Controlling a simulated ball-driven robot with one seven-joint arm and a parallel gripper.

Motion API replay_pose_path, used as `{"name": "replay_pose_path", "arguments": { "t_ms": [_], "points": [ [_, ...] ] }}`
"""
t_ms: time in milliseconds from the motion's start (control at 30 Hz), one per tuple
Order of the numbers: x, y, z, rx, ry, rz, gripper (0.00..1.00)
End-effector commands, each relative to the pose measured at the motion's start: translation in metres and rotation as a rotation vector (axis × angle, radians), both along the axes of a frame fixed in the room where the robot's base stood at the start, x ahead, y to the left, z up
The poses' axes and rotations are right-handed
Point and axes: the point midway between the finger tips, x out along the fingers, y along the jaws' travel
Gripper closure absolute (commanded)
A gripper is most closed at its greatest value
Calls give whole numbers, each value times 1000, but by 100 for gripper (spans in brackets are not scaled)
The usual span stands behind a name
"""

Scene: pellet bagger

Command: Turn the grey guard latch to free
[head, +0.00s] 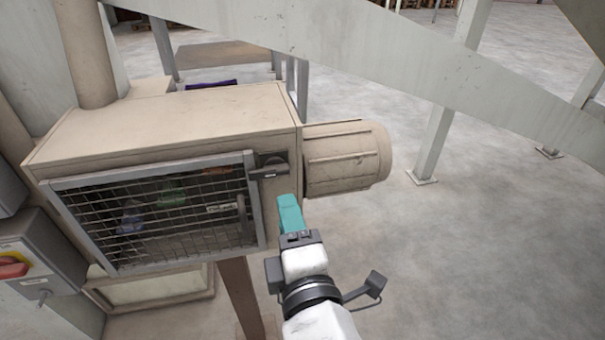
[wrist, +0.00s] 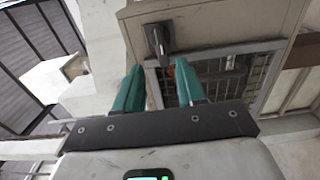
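The grey guard latch (head: 268,172) is a dark grey lever on a small plate at the top right of the mesh guard (head: 257,205). In the head view its handle lies roughly level, pointing left across the guard's frame. In the wrist view the latch (wrist: 158,42) shows beyond the fingertips, its handle pointing down toward the guard frame. The guard looks closed. My gripper (head: 289,208) has teal fingers and is just below and right of the latch. In the wrist view my gripper (wrist: 160,66) is open and empty, the handle lined up with the gap, apparently apart from it.
The beige machine housing (head: 165,125) carries the guard, with a ribbed motor (head: 345,158) on its right, close to my gripper. A red and yellow switch (head: 14,266) is at the left. A pale sloping beam (head: 390,55) crosses above. Floor at right is clear.

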Motion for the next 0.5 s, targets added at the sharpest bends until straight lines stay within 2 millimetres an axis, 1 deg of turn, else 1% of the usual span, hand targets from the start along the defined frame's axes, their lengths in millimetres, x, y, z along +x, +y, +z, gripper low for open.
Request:
{"name": "replay_pose_path", "arguments": {
  "t_ms": [33,300,400,500],
  "points": [
    [8,2,2,1,0,-2,61],
    [56,15,2,1,3,-3,61],
    [71,18,1,2,4,-3,61],
    [81,22,1,2,4,-3,61]
  ]
}}
